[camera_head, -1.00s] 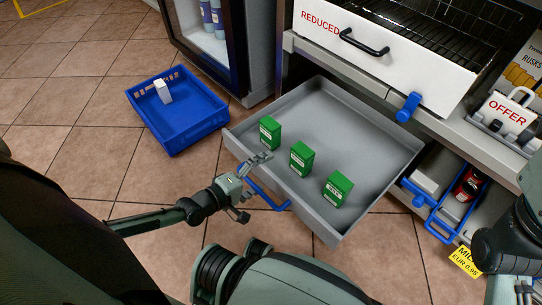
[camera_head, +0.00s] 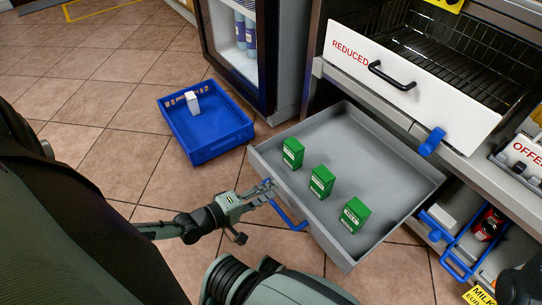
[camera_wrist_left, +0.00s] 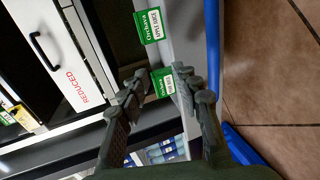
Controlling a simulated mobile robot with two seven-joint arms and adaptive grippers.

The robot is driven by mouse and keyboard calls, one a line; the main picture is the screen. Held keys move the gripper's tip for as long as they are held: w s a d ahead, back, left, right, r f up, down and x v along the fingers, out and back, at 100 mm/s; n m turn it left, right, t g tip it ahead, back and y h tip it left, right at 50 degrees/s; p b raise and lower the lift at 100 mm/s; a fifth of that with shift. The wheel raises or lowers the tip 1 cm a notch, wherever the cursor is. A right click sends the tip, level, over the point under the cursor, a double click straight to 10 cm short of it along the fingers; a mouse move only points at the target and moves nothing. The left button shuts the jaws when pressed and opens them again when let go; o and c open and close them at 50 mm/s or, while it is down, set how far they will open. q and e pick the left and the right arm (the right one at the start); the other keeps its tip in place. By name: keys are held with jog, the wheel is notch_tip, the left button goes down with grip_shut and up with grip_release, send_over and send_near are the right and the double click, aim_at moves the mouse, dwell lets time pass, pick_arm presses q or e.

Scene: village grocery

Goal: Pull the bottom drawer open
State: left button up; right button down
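The bottom drawer (camera_head: 395,175) is a grey tray pulled far out from under the white-fronted unit. Several green boxes stand in it, such as this one (camera_head: 321,182). Its blue bar handle (camera_head: 290,216) is on the front face and shows as a blue strip in the left wrist view (camera_wrist_left: 213,50). My left gripper (camera_head: 268,190) is beside the left end of the handle, at the drawer front. In the left wrist view its fingers (camera_wrist_left: 160,90) are apart with nothing held, and the handle lies outside them. My right gripper's fingers are out of view; only a dark part of that arm shows.
A blue crate (camera_head: 205,135) with a white carton (camera_head: 192,103) sits on the tiled floor left of the drawer. A glass-doored fridge (camera_head: 262,60) stands behind. Above is a white "REDUCED" front (camera_head: 440,95) with a black handle.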

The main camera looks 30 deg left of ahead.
pick_arm(q)
jog(key=s, duration=0.4)
jog(key=shift+s+a+f+p, duration=0.15)
jog(key=shift+f+p, duration=0.15)
jog(key=shift+f, duration=0.1)
